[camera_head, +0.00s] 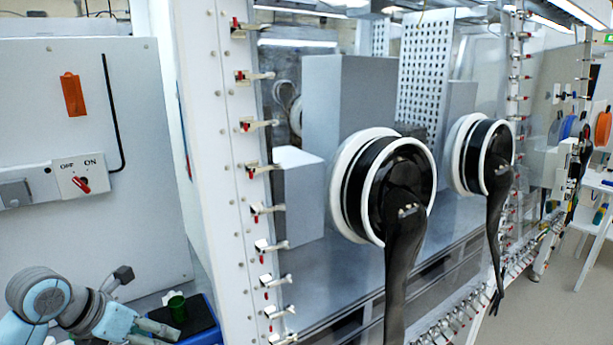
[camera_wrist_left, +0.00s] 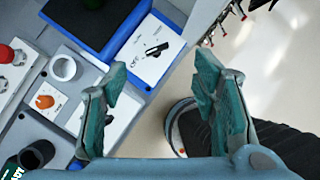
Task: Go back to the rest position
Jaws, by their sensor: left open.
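My left gripper (camera_head: 152,328) is at the bottom left of the head view, close to a blue unit with a dark top (camera_head: 192,320). In the left wrist view its two fingers (camera_wrist_left: 158,98) stand wide apart, with nothing between them. Beyond the fingers lie the grey bench edge and the floor. My right gripper is in neither view.
A green item (camera_head: 176,306) is at the dark top. A switch box (camera_head: 83,178) with a red knob is on the wall panel. Glovebox ports with hanging black gloves (camera_head: 405,250) stand at right.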

